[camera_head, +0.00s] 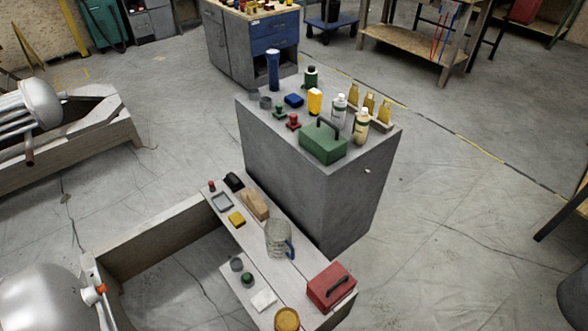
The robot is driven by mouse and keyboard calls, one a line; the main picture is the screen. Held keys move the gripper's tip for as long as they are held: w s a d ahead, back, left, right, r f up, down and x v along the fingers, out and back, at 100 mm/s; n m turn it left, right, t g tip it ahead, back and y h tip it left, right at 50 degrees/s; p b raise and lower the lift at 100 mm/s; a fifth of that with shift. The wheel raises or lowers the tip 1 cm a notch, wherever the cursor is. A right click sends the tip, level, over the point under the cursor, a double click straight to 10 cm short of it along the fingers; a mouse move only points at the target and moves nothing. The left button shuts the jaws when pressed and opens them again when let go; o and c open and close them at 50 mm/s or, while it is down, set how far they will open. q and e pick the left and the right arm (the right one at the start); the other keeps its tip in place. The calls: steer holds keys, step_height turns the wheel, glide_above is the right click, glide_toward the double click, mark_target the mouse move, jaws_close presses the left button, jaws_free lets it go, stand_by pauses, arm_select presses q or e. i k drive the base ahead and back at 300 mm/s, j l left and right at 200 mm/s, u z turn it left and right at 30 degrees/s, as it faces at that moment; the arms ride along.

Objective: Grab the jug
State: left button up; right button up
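The jug (278,239) is clear with a blue handle on its right side. It stands upright on the grey-white plank top of a low bench (297,274), between a tan wooden block and a red toolbox. Its handle is in plain view and nothing covers the jug.
The red toolbox (331,287) and an amber jar (287,319) sit near the jug. A tan block (254,205) lies behind it. A tall grey cabinet (300,190) with bottles and a green toolbox (323,142) stands beyond. Floor at right is open.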

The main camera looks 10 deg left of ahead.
mark_target(277, 230)
steer(key=u, duration=0.8)
steer(key=k+l+u, duration=0.15)
steer(key=u, duration=0.3)
steer(key=k+l+u, duration=0.2)
steer(key=u, duration=0.25)
steer(key=l, duration=0.1)
